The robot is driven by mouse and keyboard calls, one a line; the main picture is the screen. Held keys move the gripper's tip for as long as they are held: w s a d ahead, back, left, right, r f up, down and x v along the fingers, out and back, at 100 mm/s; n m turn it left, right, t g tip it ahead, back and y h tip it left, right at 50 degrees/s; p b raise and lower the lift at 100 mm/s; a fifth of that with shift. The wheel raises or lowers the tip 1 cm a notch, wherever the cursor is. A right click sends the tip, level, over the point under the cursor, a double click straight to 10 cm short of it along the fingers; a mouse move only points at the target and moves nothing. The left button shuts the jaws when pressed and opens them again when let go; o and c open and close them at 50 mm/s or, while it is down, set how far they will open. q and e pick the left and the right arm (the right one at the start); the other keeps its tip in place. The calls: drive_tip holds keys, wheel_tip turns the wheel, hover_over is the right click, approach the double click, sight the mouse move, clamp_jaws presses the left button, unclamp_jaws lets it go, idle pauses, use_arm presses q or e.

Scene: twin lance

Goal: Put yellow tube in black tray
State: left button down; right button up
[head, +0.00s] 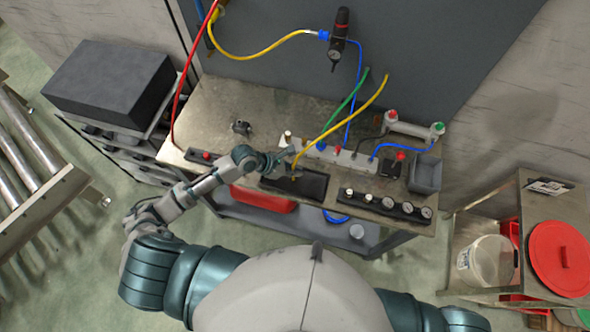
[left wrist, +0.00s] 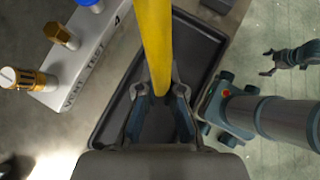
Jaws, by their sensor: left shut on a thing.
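A long yellow tube (head: 345,119) runs from the upper right down to my left gripper (head: 291,172). The left wrist view shows the yellow tube (left wrist: 153,40) coming down between the shut fingers of my left gripper (left wrist: 160,93). They grip it near its lower end. The black tray (head: 312,186) lies directly under the gripper near the table's front edge. Its rim (left wrist: 203,42) surrounds the fingers in the left wrist view. I cannot tell whether the tube touches the tray floor. My right gripper (left wrist: 267,62) appears small, empty and open over the floor in the left wrist view.
A white valve manifold (head: 335,153) stands behind the tray. A black gauge panel (head: 385,205) lies right of the tray, and a grey bin (head: 425,173) stands farther right. Green and blue tubes rise near the yellow one. The metal tabletop (head: 225,115) is mostly clear at the left.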

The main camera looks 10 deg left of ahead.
use_arm(q)
drive_tip(key=c, duration=1.8)
unclamp_jaws()
drive_tip(key=shift+d, duration=0.4)
drive_tip(key=o, duration=0.5)
drive_tip(key=shift+d, duration=0.1)
drive_tip(key=shift+a, duration=0.2)
drive_tip(key=v, duration=1.2)
drive_tip(key=shift+r, duration=0.1)
use_arm(e)
drive_tip(key=shift+d+f, duration=0.1)
drive_tip(key=shift+d, duration=0.25)
